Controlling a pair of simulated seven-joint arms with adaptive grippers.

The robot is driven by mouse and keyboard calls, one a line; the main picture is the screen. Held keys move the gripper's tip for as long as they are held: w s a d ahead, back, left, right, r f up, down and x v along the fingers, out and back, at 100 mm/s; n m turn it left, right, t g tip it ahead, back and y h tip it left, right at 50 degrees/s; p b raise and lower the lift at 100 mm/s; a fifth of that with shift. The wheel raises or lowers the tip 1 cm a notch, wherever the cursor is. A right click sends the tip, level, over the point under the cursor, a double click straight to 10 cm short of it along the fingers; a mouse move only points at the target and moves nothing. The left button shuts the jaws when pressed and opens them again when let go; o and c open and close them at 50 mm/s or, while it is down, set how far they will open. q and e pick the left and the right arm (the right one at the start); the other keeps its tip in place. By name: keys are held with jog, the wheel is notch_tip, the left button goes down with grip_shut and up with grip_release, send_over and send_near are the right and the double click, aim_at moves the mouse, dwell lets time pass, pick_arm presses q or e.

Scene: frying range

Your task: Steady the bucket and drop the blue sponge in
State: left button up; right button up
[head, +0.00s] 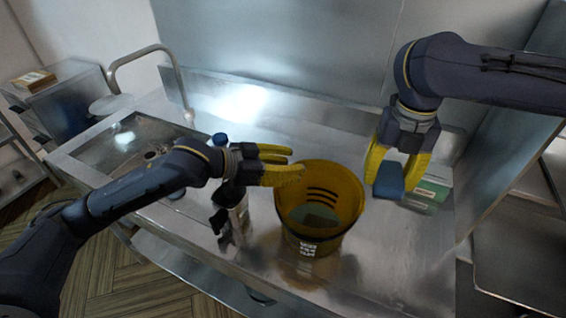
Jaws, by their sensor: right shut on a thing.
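The yellow bucket (347,207) stands upright on the metal counter near its front edge. Something grey-green lies inside at its bottom. My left gripper (291,163) is at the bucket's left rim, its yellow fingers pointing right; whether they touch the rim is unclear. Its fingers look spread apart. My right gripper (398,170) points down, to the right of the bucket and a little above the counter. It is shut on the blue sponge (389,181), which shows between its yellow fingers, beside the bucket and not over it.
A green and white box (432,190) stands on the counter behind my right gripper. A blue-capped bottle (219,139) stands behind my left wrist. A sink (125,140) with a tall faucet (150,50) is at the left. The counter's front right is clear.

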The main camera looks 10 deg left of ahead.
pick_arm(q)
jog(key=shift+x, duration=1.55)
jog(key=shift+c, duration=0.2)
grip_shut()
